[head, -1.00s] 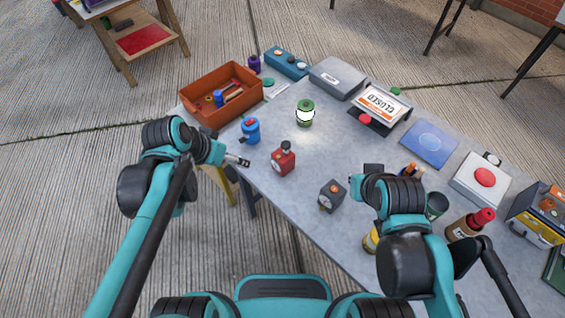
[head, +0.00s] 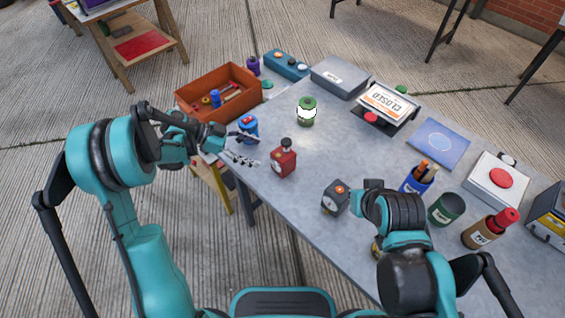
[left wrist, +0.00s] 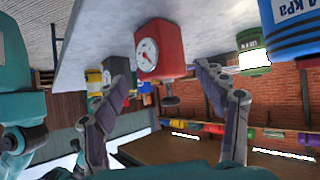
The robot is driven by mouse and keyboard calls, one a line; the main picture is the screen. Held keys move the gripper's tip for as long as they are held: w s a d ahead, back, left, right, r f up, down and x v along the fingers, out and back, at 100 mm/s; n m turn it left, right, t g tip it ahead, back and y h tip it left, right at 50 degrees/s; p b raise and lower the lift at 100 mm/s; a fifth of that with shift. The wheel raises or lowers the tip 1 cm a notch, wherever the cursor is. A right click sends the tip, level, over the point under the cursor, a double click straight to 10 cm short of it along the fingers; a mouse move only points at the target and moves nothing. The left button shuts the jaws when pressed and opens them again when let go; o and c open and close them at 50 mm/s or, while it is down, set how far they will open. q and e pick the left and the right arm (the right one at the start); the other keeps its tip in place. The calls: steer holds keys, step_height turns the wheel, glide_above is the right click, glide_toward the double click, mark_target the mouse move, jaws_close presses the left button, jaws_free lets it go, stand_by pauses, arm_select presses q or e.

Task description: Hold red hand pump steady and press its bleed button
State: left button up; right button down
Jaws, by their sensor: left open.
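The red hand pump (head: 283,160) stands upright on the grey table near its left edge, with a black knob on top. In the left wrist view, which looks upside down, the red pump (left wrist: 160,50) shows a white dial on its face. My left gripper (head: 250,150) is open and empty, just left of the pump and apart from it. Its two fingers (left wrist: 161,75) frame the pump in the left wrist view, without clear contact. I cannot make out the bleed button. My right arm is at the table's front right; its gripper fingers are hidden.
A blue canister (head: 247,128) stands close behind my left gripper. An orange crate (head: 205,112) sits at the back left. The table between these is clear.

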mark_target(276, 161)
arm_select(q)
steer(key=shift+w+f+m, duration=0.1)
steer(key=shift+f+m, duration=0.4)
steer(key=shift+f, duration=0.25)
steer(key=shift+d+f+h, duration=0.15)
steer(key=shift+h, duration=0.15)
steer(key=b+x, duration=0.3)
steer(key=x, duration=0.5)
steer(key=shift+b+x, duration=0.4)
steer(key=shift+x, duration=0.35)
steer(key=shift+c, duration=0.5)
jaws_close()
steer(key=c, duration=1.6)
jaws_free()
